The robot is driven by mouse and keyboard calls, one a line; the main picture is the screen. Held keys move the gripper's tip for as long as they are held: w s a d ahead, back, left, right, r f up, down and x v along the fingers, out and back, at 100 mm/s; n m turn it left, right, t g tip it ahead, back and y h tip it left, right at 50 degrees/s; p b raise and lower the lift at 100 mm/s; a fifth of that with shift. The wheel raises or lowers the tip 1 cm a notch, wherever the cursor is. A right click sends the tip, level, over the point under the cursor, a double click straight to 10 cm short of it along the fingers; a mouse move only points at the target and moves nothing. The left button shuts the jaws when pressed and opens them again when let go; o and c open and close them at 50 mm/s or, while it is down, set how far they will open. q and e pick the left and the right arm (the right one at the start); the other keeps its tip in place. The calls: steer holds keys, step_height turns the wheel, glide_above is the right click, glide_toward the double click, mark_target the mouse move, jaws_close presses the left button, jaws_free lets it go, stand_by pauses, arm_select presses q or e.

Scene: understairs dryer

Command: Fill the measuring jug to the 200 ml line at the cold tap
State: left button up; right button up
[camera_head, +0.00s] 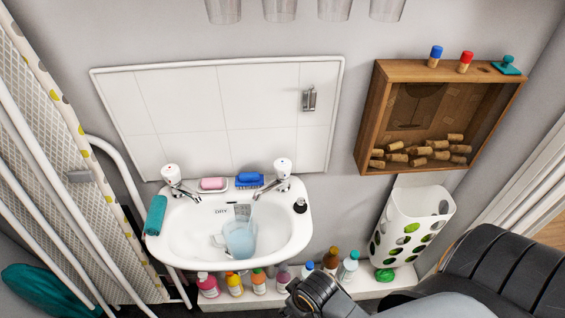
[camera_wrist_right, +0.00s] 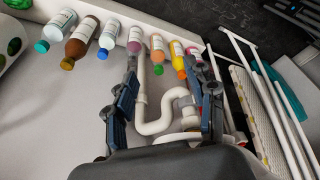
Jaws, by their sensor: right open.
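The measuring jug (camera_head: 240,238), pale blue and see-through, stands in the white basin (camera_head: 298,235), with its handle toward the left. Its water level and marks are too small to read. The right tap's spout reaches toward the jug. My right gripper (camera_wrist_right: 165,88) is open and empty in the right wrist view, its fingers framing the white waste pipe (camera_wrist_right: 157,120) in the picture. My left gripper is out of view.
Pink soap (camera_head: 212,184), a blue brush (camera_head: 249,180) and a rolled teal cloth (camera_head: 156,215) lie on the basin rim. Several bottles (camera_head: 258,281) line a low ledge below.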

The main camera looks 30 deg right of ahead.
step_height(320, 180, up, 18)
steer(key=w+a+n+t+y+p, duration=0.1)
steer(key=w+a+n+p, duration=0.1)
steer(key=w, duration=0.3)
steer(key=w+r+n, duration=0.1)
steer(key=w, duration=0.1)
steer(key=w+n+y, duration=0.1)
steer(key=w, duration=0.1)
steer(key=shift+d+r, duration=0.15)
steer(key=shift+r, duration=0.25)
steer(key=w+d+r+n, duration=0.1)
steer(key=w+d+r, duration=0.2)
steer(key=w, duration=0.2)
steer(key=m, duration=0.2)
glide_toward(284, 163)
steer(key=x, duration=1.1)
